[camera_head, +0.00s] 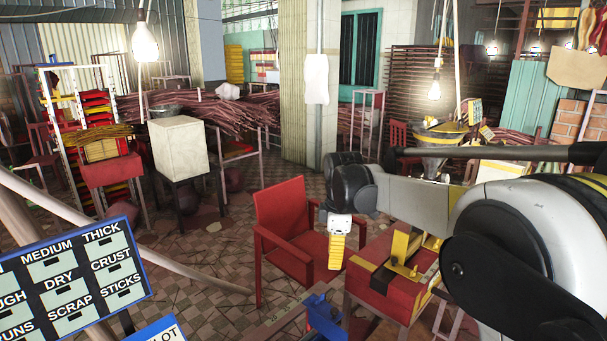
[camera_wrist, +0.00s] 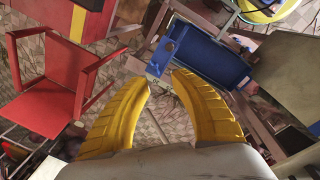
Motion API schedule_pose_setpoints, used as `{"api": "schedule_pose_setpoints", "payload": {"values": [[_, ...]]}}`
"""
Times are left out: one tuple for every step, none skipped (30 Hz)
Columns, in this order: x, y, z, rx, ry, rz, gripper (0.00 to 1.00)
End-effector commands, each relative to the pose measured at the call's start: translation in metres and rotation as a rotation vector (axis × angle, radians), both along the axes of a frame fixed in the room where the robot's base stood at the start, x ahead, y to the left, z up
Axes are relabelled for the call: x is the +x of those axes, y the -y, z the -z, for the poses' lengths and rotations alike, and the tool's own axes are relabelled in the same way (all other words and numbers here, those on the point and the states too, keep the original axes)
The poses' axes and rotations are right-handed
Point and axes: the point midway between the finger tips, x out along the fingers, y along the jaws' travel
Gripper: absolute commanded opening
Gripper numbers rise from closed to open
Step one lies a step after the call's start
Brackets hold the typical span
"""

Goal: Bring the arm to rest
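My gripper (camera_wrist: 163,88) shows in the wrist view as two yellow ribbed fingers with a clear gap between the tips. Nothing is between them. In the head view my gripper (camera_head: 337,250) hangs fingers-down from the end of my arm, in front of a red armchair. My arm reaches in from the right side of that view, bent and raised above the furniture. The fingers overlap in the head view, so their gap shows only in the wrist view.
The red armchair (camera_head: 283,213) stands close behind my gripper; it also shows in the wrist view (camera_wrist: 42,95). A red bench (camera_head: 385,292) with a yellow device is just right. A blue tray (camera_wrist: 205,55) lies below. A label board (camera_head: 72,275) is at front left. Bulbs hang overhead.

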Motion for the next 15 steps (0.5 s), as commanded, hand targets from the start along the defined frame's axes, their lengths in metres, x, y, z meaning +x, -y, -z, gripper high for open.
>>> {"api": "schedule_pose_setpoints", "payload": {"values": [[-0.020,0.011,-0.016,0.014,0.028,0.084,0.28],[-0.030,0.017,-0.024,0.025,0.045,0.140,0.28],[-0.045,0.024,-0.034,0.040,0.067,0.211,0.28],[-0.055,0.029,-0.040,0.052,0.084,0.264,0.28],[-0.067,0.034,-0.045,0.065,0.102,0.318,0.28],[-0.082,0.041,-0.052,0.083,0.123,0.389,0.28],[-0.094,0.045,-0.056,0.098,0.139,0.442,0.28],[-0.106,0.050,-0.060,0.114,0.156,0.494,0.28],[-0.122,0.056,-0.063,0.135,0.176,0.565,0.28],[-0.134,0.060,-0.065,0.153,0.192,0.618,0.28],[-0.146,0.065,-0.066,0.171,0.208,0.670,0.28],[-0.163,0.070,-0.066,0.195,0.227,0.739,0.28],[-0.175,0.074,-0.066,0.216,0.242,0.790,0.28],[-0.187,0.077,-0.065,0.236,0.257,0.841,0.28],[-0.203,0.082,-0.062,0.265,0.275,0.910,0.28]]}}
